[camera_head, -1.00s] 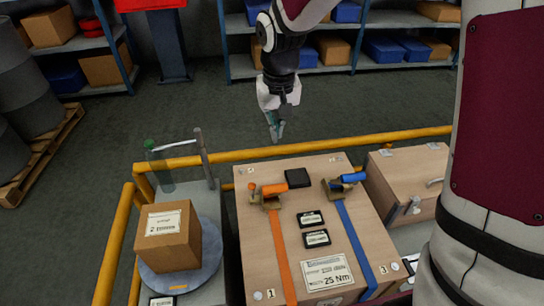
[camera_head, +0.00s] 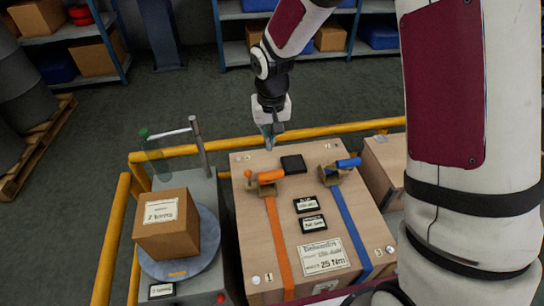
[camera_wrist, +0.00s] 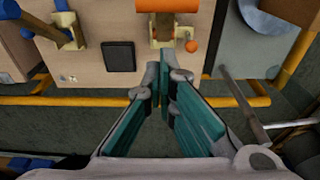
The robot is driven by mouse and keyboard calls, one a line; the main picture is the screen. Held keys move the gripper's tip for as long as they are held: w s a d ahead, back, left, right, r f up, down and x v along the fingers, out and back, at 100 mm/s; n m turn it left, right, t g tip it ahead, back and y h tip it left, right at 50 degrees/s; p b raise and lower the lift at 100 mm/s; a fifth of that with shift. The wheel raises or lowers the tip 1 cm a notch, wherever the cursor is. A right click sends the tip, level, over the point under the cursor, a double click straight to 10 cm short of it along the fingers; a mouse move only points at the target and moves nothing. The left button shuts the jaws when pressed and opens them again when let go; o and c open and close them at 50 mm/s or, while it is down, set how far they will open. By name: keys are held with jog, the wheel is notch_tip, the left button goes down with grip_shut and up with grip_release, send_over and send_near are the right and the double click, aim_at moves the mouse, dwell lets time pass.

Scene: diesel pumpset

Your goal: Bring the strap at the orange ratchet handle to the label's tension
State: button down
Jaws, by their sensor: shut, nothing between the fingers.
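The orange ratchet handle (camera_head: 268,177) sits on top of the wooden crate (camera_head: 255,275), at the far end of the orange strap (camera_head: 279,245). In the wrist view the orange handle (camera_wrist: 168,5) shows at the top with a round orange knob (camera_wrist: 191,46). My gripper (camera_head: 270,141) is shut and empty, just past the crate's far edge, near the yellow rail. In the wrist view my gripper (camera_wrist: 165,75) points toward the orange ratchet, apart from it.
A blue ratchet handle (camera_head: 348,163) with a blue strap (camera_head: 355,230) is to the right. A black pad (camera_head: 293,164) and two small displays (camera_head: 314,223) lie on the crate. A yellow rail (camera_head: 230,155) runs behind. A cardboard box (camera_head: 167,224) stands on a turntable at left.

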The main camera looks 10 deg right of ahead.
aim_at(268, 176)
jog(key=shift+s+f+p, duration=0.15)
jog(key=shift+s+f, duration=0.25)
jog(key=shift+f, duration=0.4)
jog(key=shift+s+f+p, duration=0.1)
jog(key=shift+s+f, duration=0.3)
jog(key=shift+f, duration=0.4)
jog(key=shift+s+f+p, duration=0.15)
jog(key=shift+s+f, duration=0.25)
jog(key=shift+f, duration=0.4)
jog(key=shift+f, duration=0.15)
